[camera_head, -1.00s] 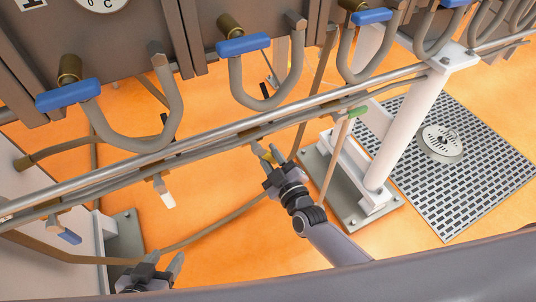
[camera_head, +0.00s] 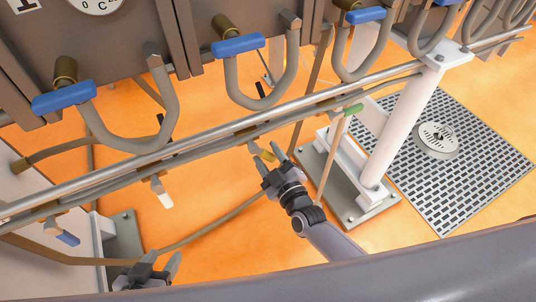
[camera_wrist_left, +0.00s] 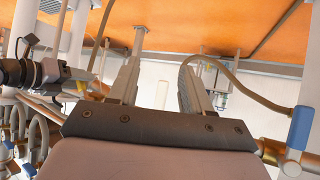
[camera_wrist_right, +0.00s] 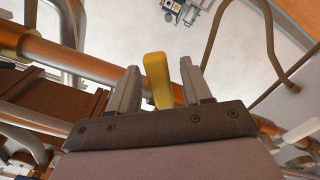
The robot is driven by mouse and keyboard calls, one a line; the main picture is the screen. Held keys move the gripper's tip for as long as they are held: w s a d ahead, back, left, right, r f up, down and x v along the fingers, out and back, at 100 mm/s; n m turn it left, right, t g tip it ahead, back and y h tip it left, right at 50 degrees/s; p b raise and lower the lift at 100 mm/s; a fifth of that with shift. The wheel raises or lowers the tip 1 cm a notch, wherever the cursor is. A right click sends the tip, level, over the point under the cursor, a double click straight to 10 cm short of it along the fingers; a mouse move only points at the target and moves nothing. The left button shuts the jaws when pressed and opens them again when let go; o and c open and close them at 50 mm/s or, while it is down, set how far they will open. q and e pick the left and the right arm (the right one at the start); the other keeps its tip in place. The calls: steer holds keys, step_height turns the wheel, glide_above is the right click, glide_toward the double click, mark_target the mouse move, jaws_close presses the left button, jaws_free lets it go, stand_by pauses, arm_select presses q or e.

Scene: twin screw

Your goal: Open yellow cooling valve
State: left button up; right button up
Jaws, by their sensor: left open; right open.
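The yellow valve handle (camera_head: 265,154) is on the pipe run at the middle of the head view. My right gripper (camera_head: 268,156) is at this handle with its fingers apart. In the right wrist view the yellow handle (camera_wrist_right: 157,80) stands between the two open fingers (camera_wrist_right: 160,88), with a gap showing on each side. My left gripper (camera_head: 162,263) is open and empty low at the left in the head view, away from the yellow handle. In the left wrist view its fingers (camera_wrist_left: 158,85) are wide apart with nothing between them.
A white handle (camera_head: 162,192), a blue handle (camera_head: 67,238) and a green handle (camera_head: 353,109) sit along the same pipes. A long steel pipe (camera_head: 200,132) runs above them. A white post (camera_head: 405,135) stands right of my right gripper. Larger blue handles (camera_head: 238,45) hang higher up.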

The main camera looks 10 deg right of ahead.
steer(key=p+v, duration=0.1)
steer(key=v, duration=0.5)
steer(key=shift+s, duration=0.35)
steer(key=shift+d, duration=0.1)
